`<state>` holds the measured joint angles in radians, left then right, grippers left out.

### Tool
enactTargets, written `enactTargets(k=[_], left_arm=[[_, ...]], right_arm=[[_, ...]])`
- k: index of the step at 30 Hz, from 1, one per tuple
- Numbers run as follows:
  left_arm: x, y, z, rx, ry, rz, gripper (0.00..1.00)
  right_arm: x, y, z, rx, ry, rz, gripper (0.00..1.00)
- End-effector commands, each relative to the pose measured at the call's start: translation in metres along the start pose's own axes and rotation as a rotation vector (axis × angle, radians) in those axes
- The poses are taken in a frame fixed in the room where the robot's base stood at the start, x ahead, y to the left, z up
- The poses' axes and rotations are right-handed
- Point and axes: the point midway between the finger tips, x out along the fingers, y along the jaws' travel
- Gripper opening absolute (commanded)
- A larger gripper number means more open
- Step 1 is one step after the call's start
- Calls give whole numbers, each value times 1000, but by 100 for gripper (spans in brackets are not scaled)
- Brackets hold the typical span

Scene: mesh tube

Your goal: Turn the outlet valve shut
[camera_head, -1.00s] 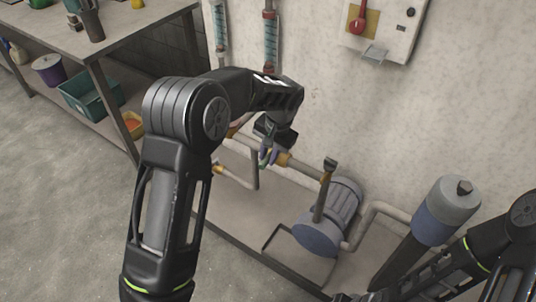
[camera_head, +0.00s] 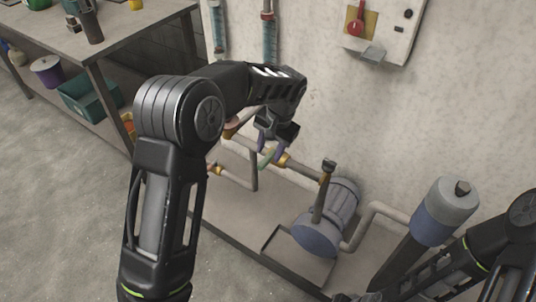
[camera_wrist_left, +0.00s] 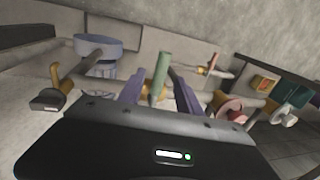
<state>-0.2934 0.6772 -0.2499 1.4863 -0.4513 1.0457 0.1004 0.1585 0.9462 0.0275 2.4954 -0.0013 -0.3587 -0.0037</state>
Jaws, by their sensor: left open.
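A valve with a green lever handle (camera_wrist_left: 160,78) sits on the pipe by the wall. In the left wrist view the handle stands between the two purple fingers of my left gripper (camera_wrist_left: 157,92). The fingers are open, with visible space beside the handle. In the head view my left gripper (camera_head: 271,150) hangs over the pipe, and the green handle (camera_head: 267,159) shows partly behind it. Another valve lever with a dark grip (camera_head: 328,167) rises near the pump; it also shows at the left of the left wrist view (camera_wrist_left: 48,100). No label shows which valve is the outlet. My right gripper is out of view.
A blue-grey pump (camera_head: 318,236) stands right of the pipe run. A grey and blue cylinder (camera_head: 446,210) is farther right. A wall box with a red handle (camera_head: 355,20) is above. A workbench (camera_head: 130,22) stands at the left. Open floor lies at lower left.

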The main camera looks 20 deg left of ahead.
Motion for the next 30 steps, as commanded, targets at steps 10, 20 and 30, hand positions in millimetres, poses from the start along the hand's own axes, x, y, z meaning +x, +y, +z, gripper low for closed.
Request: enactTargets(k=[10,20,30], left_arm=[[-44,0,0,0,0,0,41],[-45,0,0,0,-1,0,41],[-45,0,0,0,-1,0,41]], right_arm=[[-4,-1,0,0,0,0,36],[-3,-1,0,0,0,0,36],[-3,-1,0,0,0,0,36]])
